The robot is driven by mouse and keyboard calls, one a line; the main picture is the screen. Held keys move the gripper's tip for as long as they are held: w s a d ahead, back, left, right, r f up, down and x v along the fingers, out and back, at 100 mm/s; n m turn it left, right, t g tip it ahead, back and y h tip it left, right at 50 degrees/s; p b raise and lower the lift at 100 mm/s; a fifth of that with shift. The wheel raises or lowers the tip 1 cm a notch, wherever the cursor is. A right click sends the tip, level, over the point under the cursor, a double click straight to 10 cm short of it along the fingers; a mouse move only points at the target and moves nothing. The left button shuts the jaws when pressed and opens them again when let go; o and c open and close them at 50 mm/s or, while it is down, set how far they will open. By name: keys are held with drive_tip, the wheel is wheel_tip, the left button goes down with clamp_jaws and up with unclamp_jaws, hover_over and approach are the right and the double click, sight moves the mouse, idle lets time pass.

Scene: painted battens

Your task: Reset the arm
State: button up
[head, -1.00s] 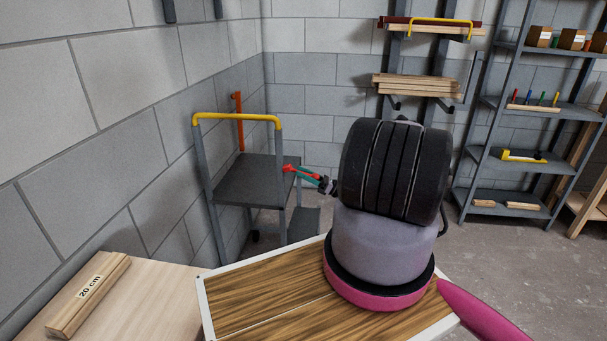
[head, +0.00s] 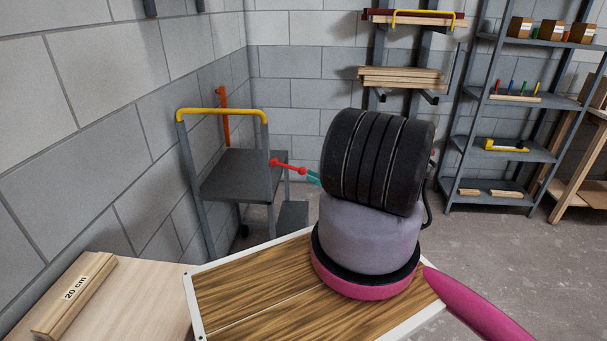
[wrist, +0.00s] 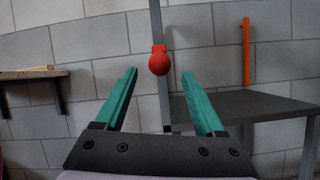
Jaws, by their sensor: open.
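My gripper (head: 313,177) shows in the head view as small teal fingers left of my dark, ribbed arm link, which hides the rest of it. In the wrist view my gripper (wrist: 160,98) has its two teal fingers spread wide, with nothing between them. A red ball-ended knob (wrist: 159,62) is beyond the fingertips, roughly centred between them and in front of a grey post. In the head view the red knob (head: 302,171) sticks out from the grey trolley (head: 240,178), just left of the fingers and apart from them.
A wood-topped surface with a white rim (head: 255,288) lies below my arm. A batten marked 20 cm (head: 75,292) is on the pale bench at lower left. Shelving (head: 510,150) stands at right, and wall racks hold boards (head: 402,76). An orange upright bar (head: 224,115) is behind the trolley.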

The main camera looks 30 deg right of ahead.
drive_tip(key=shift+s+d+f, duration=0.15)
drive_tip(key=shift+s+d, duration=0.05)
drive_tip(key=shift+d, duration=0.05)
idle(0.3)
